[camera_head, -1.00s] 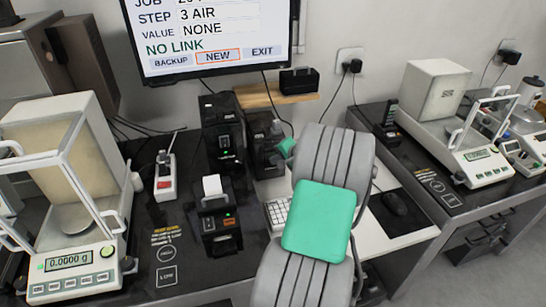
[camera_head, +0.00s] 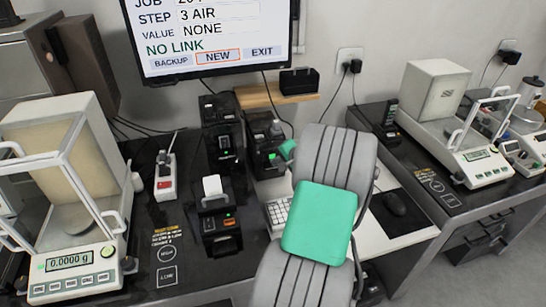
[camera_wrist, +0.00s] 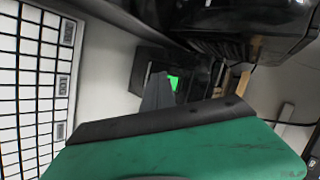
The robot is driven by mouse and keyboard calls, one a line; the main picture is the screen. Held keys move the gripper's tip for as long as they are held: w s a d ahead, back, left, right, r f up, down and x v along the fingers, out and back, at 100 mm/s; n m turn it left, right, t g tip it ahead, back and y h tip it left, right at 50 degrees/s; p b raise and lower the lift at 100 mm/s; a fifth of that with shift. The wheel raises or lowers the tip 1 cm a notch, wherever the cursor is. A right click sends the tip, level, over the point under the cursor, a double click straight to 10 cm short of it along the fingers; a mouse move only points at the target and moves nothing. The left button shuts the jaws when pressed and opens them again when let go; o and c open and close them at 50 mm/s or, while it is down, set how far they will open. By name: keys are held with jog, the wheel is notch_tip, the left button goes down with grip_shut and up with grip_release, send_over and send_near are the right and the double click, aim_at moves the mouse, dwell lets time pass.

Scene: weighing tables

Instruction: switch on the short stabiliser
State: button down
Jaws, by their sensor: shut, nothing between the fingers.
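The short stabiliser (camera_head: 266,150) is a low black box behind the keyboard, right of the tall black stabiliser (camera_head: 222,130). A green light shows on its front. In the wrist view, the short stabiliser's dark front carries a bright green lit patch (camera_wrist: 174,82). My gripper (camera_head: 286,150), with green parts, is just right of that front, and my arm covers the area below. In the wrist view, my gripper's dark finger (camera_wrist: 157,93) is shut and empty, close to the lit patch. I cannot tell whether it touches the front.
A small black printer (camera_head: 217,220) stands in front of the tall stabiliser. A balance (camera_head: 68,262) stands at the left. A monitor (camera_head: 208,40) hangs above.

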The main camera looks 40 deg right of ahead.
jog(key=s+a+p, duration=0.1)
jog(key=s+a, duration=0.2)
jog(key=s, duration=0.2)
jog(key=shift+s, duration=0.15)
